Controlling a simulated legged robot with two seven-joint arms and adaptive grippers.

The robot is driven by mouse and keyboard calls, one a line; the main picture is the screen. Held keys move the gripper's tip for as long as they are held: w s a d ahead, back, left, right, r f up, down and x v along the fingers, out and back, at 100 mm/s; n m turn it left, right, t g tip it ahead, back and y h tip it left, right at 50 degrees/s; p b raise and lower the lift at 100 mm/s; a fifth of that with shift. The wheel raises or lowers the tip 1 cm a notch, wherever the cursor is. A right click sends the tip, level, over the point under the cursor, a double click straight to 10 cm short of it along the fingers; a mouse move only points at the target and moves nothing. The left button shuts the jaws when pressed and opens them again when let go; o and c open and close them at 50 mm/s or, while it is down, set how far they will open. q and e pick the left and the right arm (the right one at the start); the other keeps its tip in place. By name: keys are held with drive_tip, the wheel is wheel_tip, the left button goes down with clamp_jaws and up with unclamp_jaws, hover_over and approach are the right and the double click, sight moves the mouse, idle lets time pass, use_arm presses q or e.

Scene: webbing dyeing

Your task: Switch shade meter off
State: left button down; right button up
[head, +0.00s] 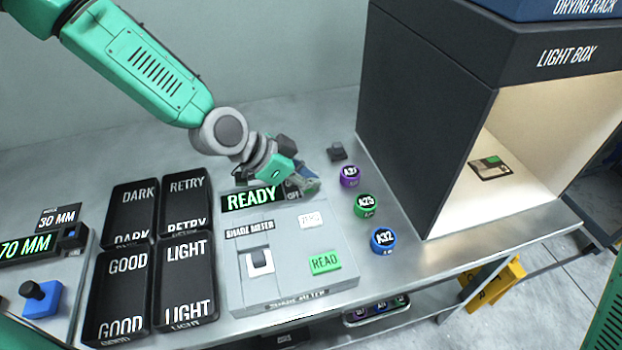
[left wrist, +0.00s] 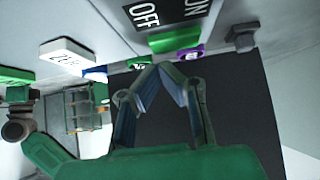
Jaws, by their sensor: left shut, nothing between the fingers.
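The shade meter (head: 285,282) is a light grey box on the steel bench. Its display (head: 253,198) is lit and reads READY in green. A white ZERO button (head: 311,219) and a green READ button (head: 325,262) are on its top. An OFF label (head: 293,195) shows at its back right, partly hidden by my left gripper (head: 308,182). In the left wrist view, an ON/OFF plate (left wrist: 172,14) with a green part (left wrist: 175,42) lies just beyond my left fingertips (left wrist: 170,70). The fingers are shut together and empty; contact with the switch cannot be told. My right gripper is not visible.
Black trays (head: 185,265) labelled DARK, RETRY, GOOD and LIGHT stand left of the meter. Purple (head: 349,176), green (head: 366,206) and blue (head: 383,240) round pieces line its right side. The dark light box (head: 430,120) rises at the right.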

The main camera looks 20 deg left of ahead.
sight(300, 192)
use_arm(q)
drive_tip(key=shift+a+f, duration=0.5)
drive_tip(key=shift+a, duration=0.65)
drive_tip(key=shift+a+h, duration=0.3)
drive_tip(key=shift+a, duration=0.15)
drive_tip(key=shift+s+d+f+b, duration=0.3)
drive_tip(key=shift+d+f+b, duration=0.2)
drive_tip(key=shift+f, duration=0.1)
drive_tip(key=shift+s+d+r, duration=0.15)
drive_tip(key=shift+d, duration=0.3)
drive_tip(key=shift+w+d, duration=0.1)
drive_tip(key=shift+w, duration=0.15)
drive_tip(key=shift+w+a+r, duration=0.25)
drive_tip(key=shift+w+a, duration=0.25)
drive_tip(key=shift+w, duration=0.1)
drive_tip(key=shift+a, duration=0.1)
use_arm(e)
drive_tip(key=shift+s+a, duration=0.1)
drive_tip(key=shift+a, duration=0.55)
